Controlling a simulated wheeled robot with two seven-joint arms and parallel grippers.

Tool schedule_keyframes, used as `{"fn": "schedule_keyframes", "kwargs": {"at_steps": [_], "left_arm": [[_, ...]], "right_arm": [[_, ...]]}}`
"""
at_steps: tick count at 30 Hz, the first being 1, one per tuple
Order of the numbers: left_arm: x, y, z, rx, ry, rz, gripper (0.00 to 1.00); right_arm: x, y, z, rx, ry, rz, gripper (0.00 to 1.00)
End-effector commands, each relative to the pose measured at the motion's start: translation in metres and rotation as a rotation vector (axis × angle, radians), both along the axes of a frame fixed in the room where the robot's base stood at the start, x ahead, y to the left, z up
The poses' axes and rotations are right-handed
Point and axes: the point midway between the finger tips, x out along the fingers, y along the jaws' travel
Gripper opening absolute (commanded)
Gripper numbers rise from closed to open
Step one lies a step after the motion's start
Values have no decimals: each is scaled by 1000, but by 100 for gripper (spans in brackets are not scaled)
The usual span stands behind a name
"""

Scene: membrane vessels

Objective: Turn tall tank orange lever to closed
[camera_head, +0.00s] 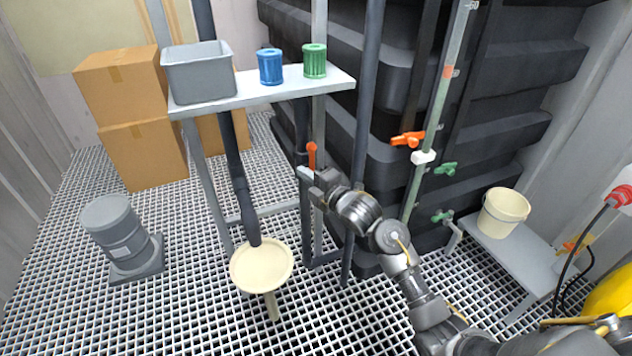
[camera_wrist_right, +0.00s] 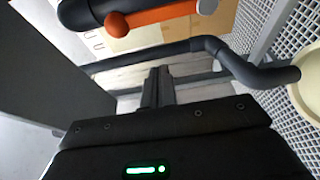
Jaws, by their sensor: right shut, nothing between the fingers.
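An orange lever (camera_head: 312,156) stands upright on a pipe below the shelf, in front of the large black ribbed tank (camera_head: 400,75). A second orange lever (camera_head: 408,139) lies roughly level at the green-tinted vertical pipe on the tank's face. My right gripper (camera_head: 318,184) is just below the first lever; its fingers are shut and empty. In the right wrist view an orange lever with a round end (camera_wrist_right: 150,17) crosses the top, beyond the shut fingertips (camera_wrist_right: 160,72) and apart from them in the picture. My left gripper is not in view.
A shelf (camera_head: 262,97) holds a grey bin (camera_head: 198,72), a blue canister (camera_head: 270,67) and a green canister (camera_head: 314,61). A cream funnel (camera_head: 261,266) is left of my right arm. Green valve handles (camera_head: 445,168) and a cream bucket (camera_head: 503,212) are right.

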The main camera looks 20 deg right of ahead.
Motion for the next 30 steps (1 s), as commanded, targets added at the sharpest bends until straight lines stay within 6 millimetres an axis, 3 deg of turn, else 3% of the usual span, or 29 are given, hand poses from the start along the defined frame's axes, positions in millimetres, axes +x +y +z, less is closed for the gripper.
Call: {"fn": "schedule_keyframes", "kwargs": {"at_steps": [6, 9, 15, 30], "left_arm": [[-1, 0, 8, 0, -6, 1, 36], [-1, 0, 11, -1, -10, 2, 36], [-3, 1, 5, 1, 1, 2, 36], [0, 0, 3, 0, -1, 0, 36]], "right_arm": [[41, 18, 0, 4, -1, 1, 0], [40, -2, 0, -1, 1, -4, 0], [41, -20, 0, -1, 0, -1, 0], [41, -24, -1, 3, 1, 0, 0]]}}
